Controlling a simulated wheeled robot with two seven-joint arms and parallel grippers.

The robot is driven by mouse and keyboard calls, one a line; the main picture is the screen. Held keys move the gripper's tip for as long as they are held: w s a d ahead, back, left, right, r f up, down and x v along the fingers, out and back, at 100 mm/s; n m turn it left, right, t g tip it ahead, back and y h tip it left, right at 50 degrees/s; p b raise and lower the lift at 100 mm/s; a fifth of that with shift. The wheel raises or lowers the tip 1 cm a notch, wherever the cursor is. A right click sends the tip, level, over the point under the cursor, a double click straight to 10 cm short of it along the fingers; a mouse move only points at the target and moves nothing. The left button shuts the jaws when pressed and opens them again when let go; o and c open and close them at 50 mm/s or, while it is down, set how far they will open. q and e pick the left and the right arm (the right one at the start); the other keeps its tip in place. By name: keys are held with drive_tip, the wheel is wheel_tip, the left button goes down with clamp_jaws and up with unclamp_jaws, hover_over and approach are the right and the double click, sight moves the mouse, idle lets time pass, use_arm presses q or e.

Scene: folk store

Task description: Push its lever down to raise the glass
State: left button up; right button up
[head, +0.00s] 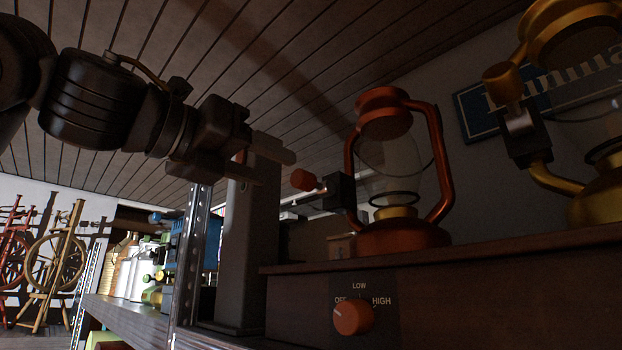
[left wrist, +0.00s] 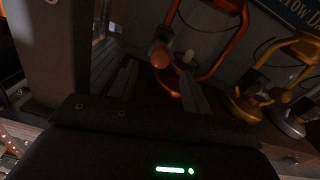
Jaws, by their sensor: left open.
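The red-orange lantern (head: 401,238) stands on a dark wooden ledge in the head view. Its clear glass (head: 392,158) sits inside the wire frame, above a brass-coloured burner. The lever, with a red knob (head: 304,180) on its end, sticks out left from a black block on the lantern's side. My left gripper (head: 279,164) is open and empty, just left of the knob and slightly above it. In the left wrist view the knob (left wrist: 160,55) appears between the two open fingers, apparently just beyond the tips; contact cannot be told. My right gripper is not in view.
A yellow lantern (head: 592,205) stands close on the right, and a silver one (left wrist: 288,122) shows beyond it in the left wrist view. A grey post (head: 240,250) rises below my left gripper. A red dial (head: 353,316) is on the ledge front.

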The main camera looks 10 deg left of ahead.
sight(296, 177)
use_arm(q)
drive_tip(key=p+x, duration=0.2)
drive_tip(key=x, duration=0.3)
drive_tip(key=shift+w+r, duration=0.1)
drive_tip(key=shift+r, duration=0.1)
drive_tip(key=p+x, duration=0.2)
drive_tip(key=x, duration=0.1)
drive_tip(key=shift+d+f, duration=0.1)
drive_tip(key=shift+w+d, duration=0.2)
drive_tip(key=shift+w, duration=0.1)
drive_tip(key=shift+f, duration=0.1)
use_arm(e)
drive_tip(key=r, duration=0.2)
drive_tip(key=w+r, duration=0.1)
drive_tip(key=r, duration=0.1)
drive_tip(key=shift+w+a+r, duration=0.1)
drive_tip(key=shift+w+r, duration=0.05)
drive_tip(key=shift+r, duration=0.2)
use_arm(q)
drive_tip(key=shift+c, duration=0.2)
